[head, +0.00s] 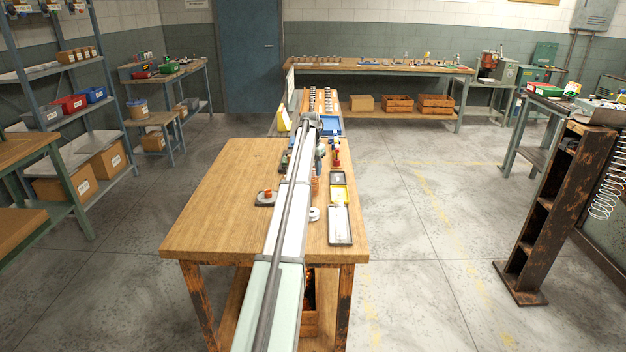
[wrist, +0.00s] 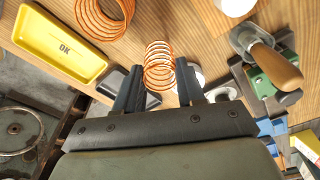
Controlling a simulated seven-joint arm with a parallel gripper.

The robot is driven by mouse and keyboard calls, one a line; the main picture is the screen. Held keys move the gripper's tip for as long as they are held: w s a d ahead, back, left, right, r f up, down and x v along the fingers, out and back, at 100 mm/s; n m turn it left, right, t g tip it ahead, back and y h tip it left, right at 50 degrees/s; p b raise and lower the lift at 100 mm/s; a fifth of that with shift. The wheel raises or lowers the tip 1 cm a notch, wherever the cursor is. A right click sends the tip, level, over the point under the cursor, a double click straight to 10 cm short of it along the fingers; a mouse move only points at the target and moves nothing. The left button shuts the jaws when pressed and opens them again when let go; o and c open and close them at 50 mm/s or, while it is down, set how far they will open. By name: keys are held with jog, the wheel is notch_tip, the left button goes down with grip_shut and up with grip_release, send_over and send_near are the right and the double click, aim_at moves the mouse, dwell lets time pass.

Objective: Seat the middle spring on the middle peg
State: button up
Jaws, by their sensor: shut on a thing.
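In the wrist view a copper-coloured coil spring (wrist: 159,54) stands between the two dark fingers of my gripper (wrist: 160,76), which is shut on it. The spring's upper coils stick out past the fingertips. A larger copper-coloured spring (wrist: 103,16) shows at the top left of the wrist view, apart from the gripper. I cannot make out the middle peg in either view. In the head view my arm covers the middle of the bench, and the held spring cannot be told there.
A yellow tray marked OK (wrist: 60,46) lies left of the spring; a wooden-handled tool (wrist: 272,70) is at right. On the wooden bench (head: 215,200), a grey tray (head: 340,225), white ring (head: 314,214) and dark plate (head: 261,202) flank my arm.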

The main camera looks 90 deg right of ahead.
jog(key=shift+r, duration=2.4)
jog(key=w+a+r+m, duration=0.4)
jog(key=w+a+m, duration=0.2)
jog(key=w+a, duration=0.2)
jog(key=shift+w+a+g+y, duration=0.2)
jog(key=shift+w+g+y, duration=0.1)
jog(key=shift+w, duration=0.75)
jog(key=shift+f, duration=0.1)
jog(key=shift+f, duration=2.55)
